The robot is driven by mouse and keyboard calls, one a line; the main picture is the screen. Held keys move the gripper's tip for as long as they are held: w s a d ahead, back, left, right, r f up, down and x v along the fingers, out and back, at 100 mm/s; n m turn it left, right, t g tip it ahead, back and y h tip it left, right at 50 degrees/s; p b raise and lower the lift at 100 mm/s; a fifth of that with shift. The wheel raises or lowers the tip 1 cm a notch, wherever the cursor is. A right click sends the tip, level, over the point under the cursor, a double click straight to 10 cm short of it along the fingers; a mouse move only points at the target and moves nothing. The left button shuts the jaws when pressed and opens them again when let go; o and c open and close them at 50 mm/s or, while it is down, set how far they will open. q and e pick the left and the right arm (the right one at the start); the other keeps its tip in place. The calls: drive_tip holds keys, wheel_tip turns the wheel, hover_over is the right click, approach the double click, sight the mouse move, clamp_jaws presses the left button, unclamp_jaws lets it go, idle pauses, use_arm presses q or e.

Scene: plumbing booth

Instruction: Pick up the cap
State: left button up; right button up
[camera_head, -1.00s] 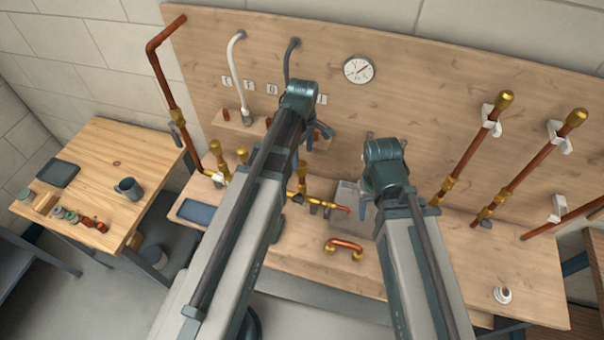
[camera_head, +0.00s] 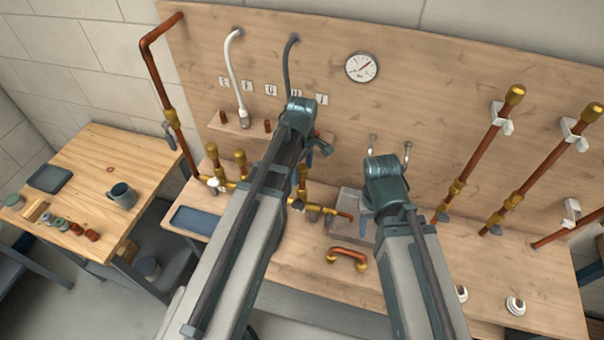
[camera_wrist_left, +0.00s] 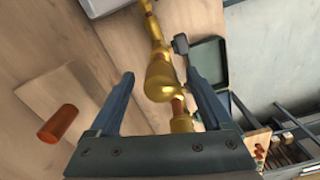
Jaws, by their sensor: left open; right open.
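I cannot tell for certain which piece is the cap. Small copper pieces, one at the left end (camera_head: 223,116) and one further right (camera_head: 267,126), stand on the wall shelf. One copper cylinder (camera_wrist_left: 58,123) shows on a wooden shelf at the left of the left wrist view, outside the fingers. My left gripper (camera_wrist_left: 163,92) is open and empty; a brass fitting (camera_wrist_left: 160,78) shows between and beyond its fingers. In the head view its blue finger (camera_head: 320,149) is near the shelf's right end, partly hidden by my arm. My right gripper (camera_head: 366,222) is open, mostly hidden behind its wrist.
A brass and copper pipe run (camera_head: 315,207) stands along the bench below my left gripper. A grey box (camera_head: 347,205), a bent copper pipe (camera_head: 347,258) and a blue tray (camera_head: 197,220) are on the bench.

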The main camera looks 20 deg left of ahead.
drive_tip(key=shift+r, duration=0.1)
use_arm(q)
clamp_jaws()
drive_tip(key=shift+r, duration=0.2)
use_arm(e)
drive_tip(key=shift+r, duration=0.1)
